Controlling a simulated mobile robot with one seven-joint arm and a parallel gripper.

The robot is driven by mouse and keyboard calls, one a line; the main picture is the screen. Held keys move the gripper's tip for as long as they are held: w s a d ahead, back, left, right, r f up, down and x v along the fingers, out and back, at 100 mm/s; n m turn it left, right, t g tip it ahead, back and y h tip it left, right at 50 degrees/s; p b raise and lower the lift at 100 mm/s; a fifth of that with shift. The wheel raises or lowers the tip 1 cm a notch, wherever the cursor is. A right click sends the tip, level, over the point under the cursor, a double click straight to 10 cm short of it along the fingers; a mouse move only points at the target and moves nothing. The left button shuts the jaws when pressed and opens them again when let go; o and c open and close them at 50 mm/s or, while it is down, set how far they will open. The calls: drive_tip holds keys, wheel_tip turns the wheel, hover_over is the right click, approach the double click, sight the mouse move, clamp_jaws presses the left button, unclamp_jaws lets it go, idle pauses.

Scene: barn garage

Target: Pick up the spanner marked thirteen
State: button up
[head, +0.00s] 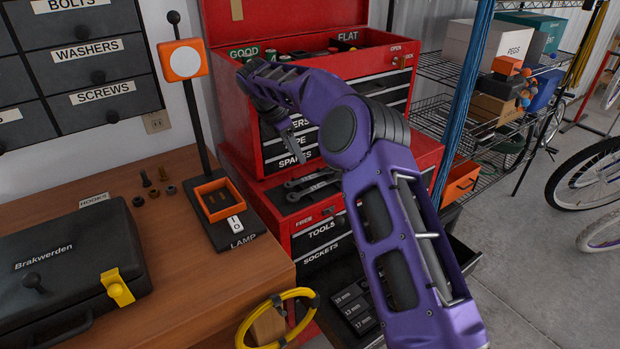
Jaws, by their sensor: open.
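A few grey spanners (313,184) lie on a dark mat on the ledge of the red tool chest. Their markings are too small to read, so I cannot tell which is the thirteen. My gripper (292,138) is above and a little left of them, in front of the upper chest's drawers. It is open, with its fingers pointing down, and nothing shows between them. My purple arm covers part of the chest and perhaps the right end of the ledge. Low down, an open drawer (348,293) has size labels, one reading 13 mm.
A wooden bench (185,280) at left holds a black Brakwerden case (60,260), loose bolts and nuts, and a lamp (182,60) with an orange tray (217,200). A yellow cable coil (275,297) hangs at the bench's edge. Wire shelves (480,75) and bicycles stand at right.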

sight(310, 177)
drive_tip(key=x, duration=0.9)
drive_tip(key=shift+w+d+f, duration=0.1)
drive_tip(key=shift+w+f, duration=0.05)
drive_tip(key=shift+w, duration=0.2)
clamp_jaws()
